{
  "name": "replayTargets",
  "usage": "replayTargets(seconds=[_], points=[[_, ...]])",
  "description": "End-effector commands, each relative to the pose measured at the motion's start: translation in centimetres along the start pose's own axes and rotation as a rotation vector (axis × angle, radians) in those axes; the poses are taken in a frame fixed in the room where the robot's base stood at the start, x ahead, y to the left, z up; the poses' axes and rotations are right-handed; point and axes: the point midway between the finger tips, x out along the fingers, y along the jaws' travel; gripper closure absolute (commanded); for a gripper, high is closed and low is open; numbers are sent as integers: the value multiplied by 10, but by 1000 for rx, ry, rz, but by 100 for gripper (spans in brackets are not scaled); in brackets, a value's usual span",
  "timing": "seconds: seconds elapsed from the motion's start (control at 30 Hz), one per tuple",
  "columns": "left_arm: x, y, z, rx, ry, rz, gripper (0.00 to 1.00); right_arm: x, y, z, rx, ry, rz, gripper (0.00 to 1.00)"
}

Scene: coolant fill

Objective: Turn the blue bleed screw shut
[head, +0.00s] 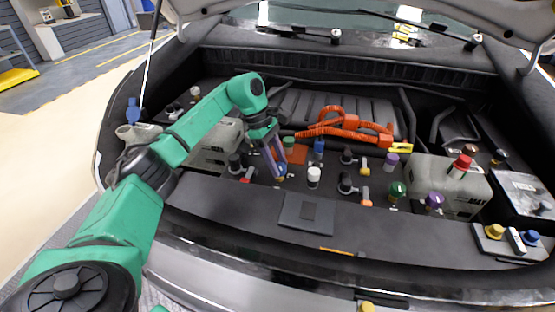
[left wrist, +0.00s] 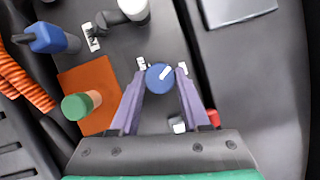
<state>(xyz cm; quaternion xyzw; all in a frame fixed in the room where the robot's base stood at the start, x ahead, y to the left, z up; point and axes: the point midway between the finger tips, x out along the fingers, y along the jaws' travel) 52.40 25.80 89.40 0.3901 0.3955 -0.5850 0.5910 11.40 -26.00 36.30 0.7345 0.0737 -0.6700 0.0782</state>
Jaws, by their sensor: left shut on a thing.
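The blue bleed screw (left wrist: 159,78) is a small round blue cap with a white mark on its top, lying between the fingertips in the left wrist view. In the head view it shows as a bit of blue (head: 282,169) at the fingertips. My left gripper (head: 279,175) reaches down into the engine bay, its purple fingers shut on the screw from both sides. In the left wrist view the gripper (left wrist: 161,70) has one finger on each side of the cap. The screw's lower part is hidden.
A green cap (left wrist: 80,105) by an orange plate (left wrist: 88,78), a blue connector (left wrist: 47,38) and a white cap (head: 314,175) stand close by. Orange cables (head: 345,122) run behind. A flat grey panel (head: 307,212) lies in front. The raised hood overhangs the bay.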

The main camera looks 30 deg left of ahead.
Motion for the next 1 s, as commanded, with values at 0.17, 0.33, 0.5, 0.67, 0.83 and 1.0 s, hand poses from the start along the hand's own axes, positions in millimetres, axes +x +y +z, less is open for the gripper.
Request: replayTargets(seconds=[0.17, 0.33, 0.5, 0.67, 0.83, 1.0], points=[[-2, 2, 1, 152, -1, -59, 100, -3, 0, 0, 0, 0, 0, 100], [-2, 3, 1, 285, 0, -114, 100, -4, 0, 0, 0, 0, 0, 100], [-1, 4, 1, 393, 0, -158, 100, -4, 0, 0, 0, 0, 0, 100], [-1, 4, 1, 463, 0, -187, 100, -4, 0, 0, 0, 0, 0, 100], [-1, 4, 2, 504, 1, -203, 100, -4, 0, 0, 0, 0, 0, 100], [-1, 4, 1, 517, 1, -209, 100, -4, 0, 0, 0, 0, 0, 100]])
